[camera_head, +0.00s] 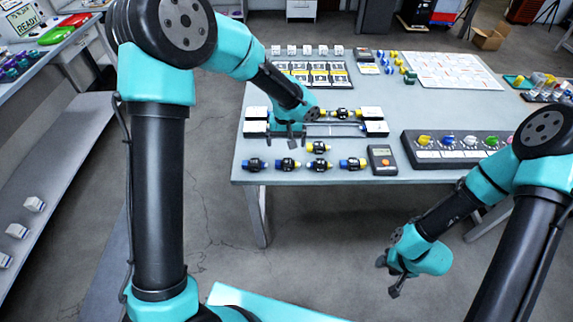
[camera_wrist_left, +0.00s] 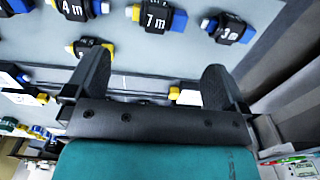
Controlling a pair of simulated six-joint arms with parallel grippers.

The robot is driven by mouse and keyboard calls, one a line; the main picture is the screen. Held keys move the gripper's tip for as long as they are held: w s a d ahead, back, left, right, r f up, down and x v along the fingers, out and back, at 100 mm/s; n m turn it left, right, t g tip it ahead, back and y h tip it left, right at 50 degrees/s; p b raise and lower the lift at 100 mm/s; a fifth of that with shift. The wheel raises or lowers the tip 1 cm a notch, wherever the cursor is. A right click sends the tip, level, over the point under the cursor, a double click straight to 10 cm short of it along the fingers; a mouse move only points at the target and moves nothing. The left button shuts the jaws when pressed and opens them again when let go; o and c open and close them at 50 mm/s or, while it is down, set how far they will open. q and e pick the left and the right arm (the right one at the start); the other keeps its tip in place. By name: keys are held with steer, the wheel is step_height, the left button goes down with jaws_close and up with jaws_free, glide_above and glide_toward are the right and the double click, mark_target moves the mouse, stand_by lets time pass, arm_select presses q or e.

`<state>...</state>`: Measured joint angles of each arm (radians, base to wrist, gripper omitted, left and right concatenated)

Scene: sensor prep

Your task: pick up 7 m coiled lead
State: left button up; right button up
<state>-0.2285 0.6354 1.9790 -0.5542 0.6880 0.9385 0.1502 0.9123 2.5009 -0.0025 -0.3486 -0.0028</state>
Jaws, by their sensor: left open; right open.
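The 7 m coiled lead (camera_wrist_left: 153,18) is a black coil with a white "7 m" label and a blue end, at the top of the left wrist view. In the head view I take it as the second lead from the left (camera_head: 289,164) in the front row on the table. My left gripper (camera_head: 291,142) is open and empty, behind that lead; its spread fingers (camera_wrist_left: 155,78) show in the left wrist view with the lead ahead of them, apart. My right gripper (camera_head: 390,279) is open and empty, off the table's front edge at the right.
Similar leads lie beside it: a 4 m lead (camera_wrist_left: 76,8), another lead (camera_wrist_left: 229,28), and one behind (camera_head: 319,147). A dark meter (camera_head: 382,159) stands right of the row. White-ended fixtures (camera_head: 375,128) lie behind. A panel with colored knobs (camera_head: 455,152) is further right.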

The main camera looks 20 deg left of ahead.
arm_select(q)
glide_above(286, 162)
step_height(286, 162, down, 6)
steer(key=shift+w+r, duration=0.1)
stand_by(0.3)
steer(key=shift+f, duration=2.6)
steer(key=shift+c, duration=0.2)
steer(key=c, duration=0.7)
